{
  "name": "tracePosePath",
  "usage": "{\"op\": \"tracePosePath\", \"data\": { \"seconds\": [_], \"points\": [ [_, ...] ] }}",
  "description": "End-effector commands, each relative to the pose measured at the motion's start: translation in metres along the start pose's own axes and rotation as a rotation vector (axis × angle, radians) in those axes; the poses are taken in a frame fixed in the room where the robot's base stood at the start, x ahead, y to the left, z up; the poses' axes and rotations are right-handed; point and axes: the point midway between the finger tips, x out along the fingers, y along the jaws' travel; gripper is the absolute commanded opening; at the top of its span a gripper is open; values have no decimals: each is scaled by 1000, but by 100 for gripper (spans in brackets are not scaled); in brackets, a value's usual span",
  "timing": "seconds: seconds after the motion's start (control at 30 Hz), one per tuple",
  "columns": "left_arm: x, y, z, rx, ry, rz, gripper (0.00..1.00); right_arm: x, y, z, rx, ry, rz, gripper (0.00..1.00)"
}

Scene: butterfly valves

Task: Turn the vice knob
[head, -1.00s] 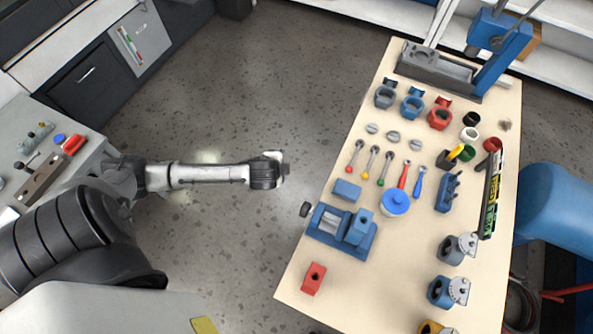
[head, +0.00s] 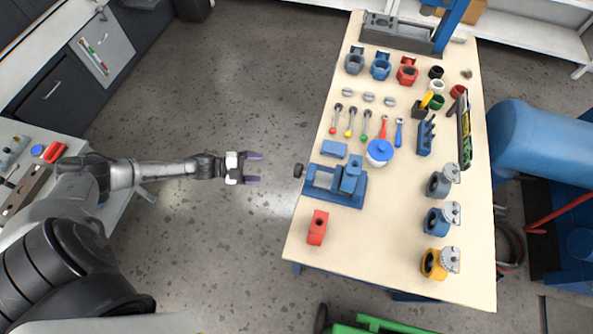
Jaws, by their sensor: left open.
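The blue vice (head: 333,186) sits on the left edge of the wooden table. Its dark round knob (head: 299,170) sticks out past the table edge, toward my left gripper. My left gripper (head: 256,168) is open, with two purple-tipped fingers pointing right at the knob. It is empty and a short gap to the left of the knob, over the floor. My right gripper is not in view.
The table (head: 388,272) holds a red block (head: 317,227), a blue-lidded pot (head: 380,151), a blue box (head: 334,149), valve parts and several small tools. A grey bench (head: 107,205) stands at the left. Floor between bench and table is clear.

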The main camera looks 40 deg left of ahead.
Motion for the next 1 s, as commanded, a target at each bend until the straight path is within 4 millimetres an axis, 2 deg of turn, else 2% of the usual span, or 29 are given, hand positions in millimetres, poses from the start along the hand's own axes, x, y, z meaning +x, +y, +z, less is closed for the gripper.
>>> {"op": "tracePosePath", "data": {
  "seconds": [0.1, 0.27, 0.7, 1.0],
  "points": [
    [1, -3, -8, 25, 49, -20, 80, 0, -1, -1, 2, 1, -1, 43],
    [14, -4, -9, 48, 52, -24, 80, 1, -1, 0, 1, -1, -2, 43],
    [94, -5, -13, 47, 51, -23, 80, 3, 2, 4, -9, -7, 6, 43],
    [128, -5, -14, 46, 49, -21, 80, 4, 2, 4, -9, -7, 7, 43]
  ]
}}
